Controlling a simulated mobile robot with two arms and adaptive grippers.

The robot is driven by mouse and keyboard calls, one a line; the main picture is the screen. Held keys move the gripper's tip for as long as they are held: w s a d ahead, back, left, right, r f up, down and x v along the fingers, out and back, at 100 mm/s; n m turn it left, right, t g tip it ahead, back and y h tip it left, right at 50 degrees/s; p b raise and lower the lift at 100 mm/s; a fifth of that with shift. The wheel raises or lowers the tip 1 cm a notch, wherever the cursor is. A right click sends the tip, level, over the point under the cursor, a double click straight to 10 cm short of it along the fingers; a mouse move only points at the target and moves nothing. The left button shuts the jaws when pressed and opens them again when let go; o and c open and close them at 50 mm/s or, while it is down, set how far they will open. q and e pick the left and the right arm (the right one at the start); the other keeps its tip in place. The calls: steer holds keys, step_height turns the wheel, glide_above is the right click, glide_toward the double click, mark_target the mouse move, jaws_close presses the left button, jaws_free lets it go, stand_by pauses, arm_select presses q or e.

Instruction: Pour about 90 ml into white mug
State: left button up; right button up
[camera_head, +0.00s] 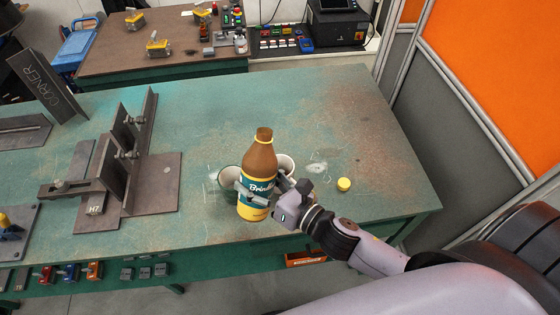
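A brown bottle (260,160) with a blue and yellow label stands upright in the fingers of my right gripper (262,193), which is shut around its lower part. Behind it are two mugs, both partly hidden by the bottle. One pale-rimmed mug (228,178) is to the left, and a white-looking mug (286,163) is to the right. I cannot tell their contents, or whether the bottle touches the table. A small yellow cap (344,184) lies on the table to the right. My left gripper is out of view.
The green worktable (330,115) has free room behind and right of the mugs. A steel fixture (125,160) and an angle piece marked CORNER (47,85) stand at left. Orange and grey panels (490,70) border the right side. A second bench (150,50) is behind.

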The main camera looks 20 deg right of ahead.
steer(key=shift+w+d+r+n+t+b, duration=0.15)
steer(key=shift+n+t+b, duration=0.25)
steer(key=shift+n+b, duration=0.55)
steer(key=shift+w+d+r+n+b, duration=0.15)
steer(key=shift+r+n+b, duration=0.1)
steer(key=shift+r+n, duration=0.25)
steer(key=shift+w+d+r+n+b, duration=0.1)
steer(key=shift+r+n+b, duration=0.2)
steer(key=shift+n, duration=0.25)
stand_by(0.5)
